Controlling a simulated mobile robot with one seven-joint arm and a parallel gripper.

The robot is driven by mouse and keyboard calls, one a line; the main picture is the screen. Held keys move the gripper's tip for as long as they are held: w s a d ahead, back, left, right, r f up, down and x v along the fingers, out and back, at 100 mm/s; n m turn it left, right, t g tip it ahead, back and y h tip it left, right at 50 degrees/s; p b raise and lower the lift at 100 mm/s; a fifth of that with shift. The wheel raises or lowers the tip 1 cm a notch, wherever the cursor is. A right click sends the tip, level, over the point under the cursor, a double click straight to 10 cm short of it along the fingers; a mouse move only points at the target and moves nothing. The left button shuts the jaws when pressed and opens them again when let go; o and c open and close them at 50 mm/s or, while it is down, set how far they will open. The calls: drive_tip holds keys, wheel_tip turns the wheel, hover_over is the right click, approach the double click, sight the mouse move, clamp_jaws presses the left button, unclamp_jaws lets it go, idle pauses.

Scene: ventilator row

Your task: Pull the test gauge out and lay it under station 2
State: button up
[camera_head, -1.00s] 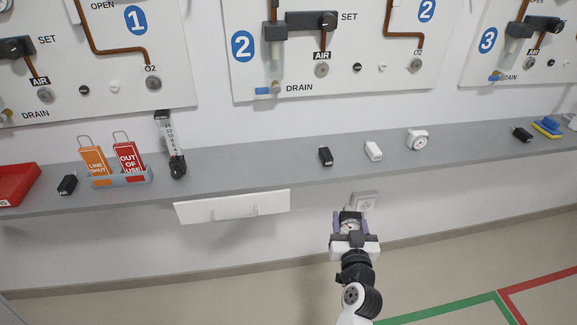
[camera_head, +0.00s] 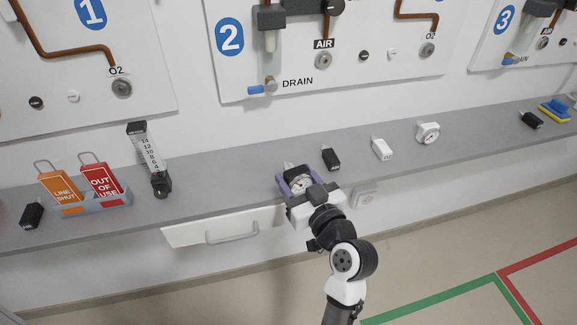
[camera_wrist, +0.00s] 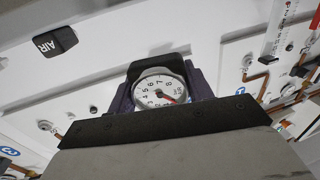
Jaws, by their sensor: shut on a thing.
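The test gauge, with a round white dial and dark body, is between the fingers of my gripper (camera_head: 297,181). The gauge (camera_head: 301,184) shows its dial and red needle in the wrist view (camera_wrist: 158,91). My gripper is shut on it, at the front part of the grey shelf (camera_head: 232,178), below the station 2 panel (camera_head: 345,75) with its blue 2 sign (camera_head: 230,37). Whether the gauge touches the shelf cannot be told. My gripper partly hides the gauge.
A black block (camera_head: 331,158), a white block (camera_head: 381,149) and a white round gauge (camera_head: 428,132) stand to the right on the shelf. A flow meter (camera_head: 150,165) and a tag holder (camera_head: 95,203) stand left.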

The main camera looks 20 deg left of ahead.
drive_tip(key=shift+p+x, duration=0.3)
drive_tip(key=shift+x, duration=0.7)
drive_tip(key=w+a, duration=0.1)
drive_tip(key=w, duration=0.1)
drive_tip(key=w+a+f+p, duration=0.1)
drive_tip(key=w, duration=0.1)
drive_tip(key=w+a, duration=0.2)
drive_tip(key=w, duration=0.1)
drive_tip(key=shift+a+f, duration=0.1)
drive_tip(key=shift+f, duration=0.25)
drive_tip(key=shift+a+f+b, duration=0.1)
drive_tip(key=shift+f+b, duration=0.3)
drive_tip(key=shift+f, duration=0.25)
drive_tip(key=shift+f+b, duration=0.75)
drive_tip(key=shift+b, duration=0.05)
drive_tip(key=o, duration=1.5)
